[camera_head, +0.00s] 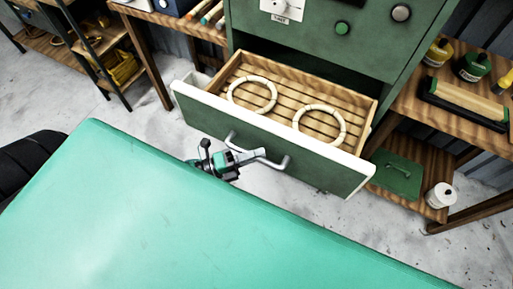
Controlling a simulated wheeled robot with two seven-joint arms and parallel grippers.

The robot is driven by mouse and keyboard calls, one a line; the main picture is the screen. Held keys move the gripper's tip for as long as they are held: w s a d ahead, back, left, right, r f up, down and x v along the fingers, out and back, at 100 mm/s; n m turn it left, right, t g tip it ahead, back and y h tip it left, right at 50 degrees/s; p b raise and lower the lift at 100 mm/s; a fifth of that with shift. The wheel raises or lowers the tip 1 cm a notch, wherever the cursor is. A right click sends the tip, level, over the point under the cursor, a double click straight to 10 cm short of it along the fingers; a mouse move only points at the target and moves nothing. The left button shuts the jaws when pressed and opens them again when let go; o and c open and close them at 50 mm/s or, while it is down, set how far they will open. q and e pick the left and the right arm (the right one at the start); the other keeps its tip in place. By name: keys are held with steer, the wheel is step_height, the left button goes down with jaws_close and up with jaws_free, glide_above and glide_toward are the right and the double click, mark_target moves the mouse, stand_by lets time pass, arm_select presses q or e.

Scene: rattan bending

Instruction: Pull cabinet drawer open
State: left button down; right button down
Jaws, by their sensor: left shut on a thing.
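The green cabinet (300,45) stands at the top middle. Its drawer (325,168) is pulled well out, with a green front, a pale rim and a slatted wooden inside. Two pale rattan rings lie in it, a left ring (231,97) and a right ring (341,129). The grey bar handle (284,163) is on the drawer front. My left gripper (256,156) is at the handle's middle and shut on it; the fingers cover part of the bar. My right gripper is not in view.
A wooden shelf on the right holds jars (472,66) and a long wooden-and-black tool (466,102). A white roll (440,196) sits on its lower shelf. A wooden bench (160,19) is left of the cabinet. Grey floor (150,125) is clear left of the drawer.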

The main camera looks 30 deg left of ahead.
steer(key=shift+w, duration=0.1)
arm_select(q)
steer(key=c, duration=1.4)
jaws_free()
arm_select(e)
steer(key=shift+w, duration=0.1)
arm_select(q)
steer(key=shift+o, duration=0.2)
